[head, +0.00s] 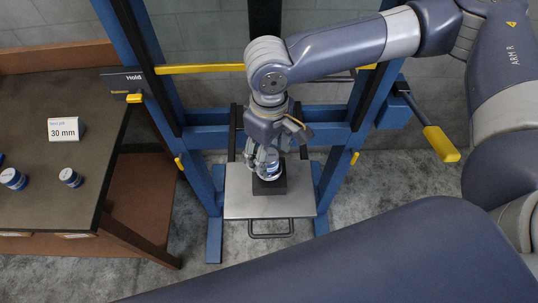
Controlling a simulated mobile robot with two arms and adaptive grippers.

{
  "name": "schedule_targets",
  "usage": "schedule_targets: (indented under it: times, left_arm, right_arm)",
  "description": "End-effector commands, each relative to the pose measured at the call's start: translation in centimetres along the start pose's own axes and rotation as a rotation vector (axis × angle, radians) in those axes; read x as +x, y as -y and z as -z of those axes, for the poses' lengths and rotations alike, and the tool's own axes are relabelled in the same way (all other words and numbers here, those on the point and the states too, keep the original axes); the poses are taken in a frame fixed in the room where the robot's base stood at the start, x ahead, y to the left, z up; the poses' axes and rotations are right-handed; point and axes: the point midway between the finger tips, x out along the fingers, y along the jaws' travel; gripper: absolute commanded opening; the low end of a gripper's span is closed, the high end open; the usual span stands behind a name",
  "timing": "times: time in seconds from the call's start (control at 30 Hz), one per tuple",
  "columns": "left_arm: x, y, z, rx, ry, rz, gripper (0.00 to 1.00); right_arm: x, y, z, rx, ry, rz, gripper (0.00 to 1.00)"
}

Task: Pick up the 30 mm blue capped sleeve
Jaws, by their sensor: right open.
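Blue capped sleeves with pale bands stand on the dark bench at the left: a larger one (13,179), a smaller one (70,178), and a sliver of another at the picture's left edge. I cannot read their sizes. My right gripper (268,168) is open, pointing down over a black block (270,186) on the press table. A pale and blue part shows between its fingers, largely hidden by them; I cannot tell whether they touch it. My left gripper is out of view.
A white card (65,129) reading "30 mm" stands on the bench (55,215). The blue press frame (213,180) rises around the grey press table (245,206). A yellow-handled lever (441,144) sticks out at right. The bench front is mostly clear.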

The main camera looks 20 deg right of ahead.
Motion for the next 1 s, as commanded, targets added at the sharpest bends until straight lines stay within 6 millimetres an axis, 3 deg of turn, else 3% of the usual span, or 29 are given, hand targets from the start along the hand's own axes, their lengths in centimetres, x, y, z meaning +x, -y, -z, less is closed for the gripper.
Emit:
schedule_targets:
  times: [0.13, 0.4, 0.67, 1.0]
  left_arm:
    - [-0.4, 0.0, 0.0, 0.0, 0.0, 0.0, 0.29]
    - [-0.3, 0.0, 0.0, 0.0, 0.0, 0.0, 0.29]
    - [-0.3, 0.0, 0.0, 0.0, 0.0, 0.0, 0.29]
    - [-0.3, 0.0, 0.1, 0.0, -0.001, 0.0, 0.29]
  right_arm:
    - [1.7, 0.0, 0.0, 0.001, 0.002, 0.0, 0.6]
    - [2.1, 0.0, 0.0, 0.0, -0.001, 0.0, 0.6]
    - [2.1, 0.0, 0.0, 0.0, -0.001, 0.0, 0.03]
    - [1.9, 0.0, 0.1, 0.001, -0.002, 0.0, 0.01]
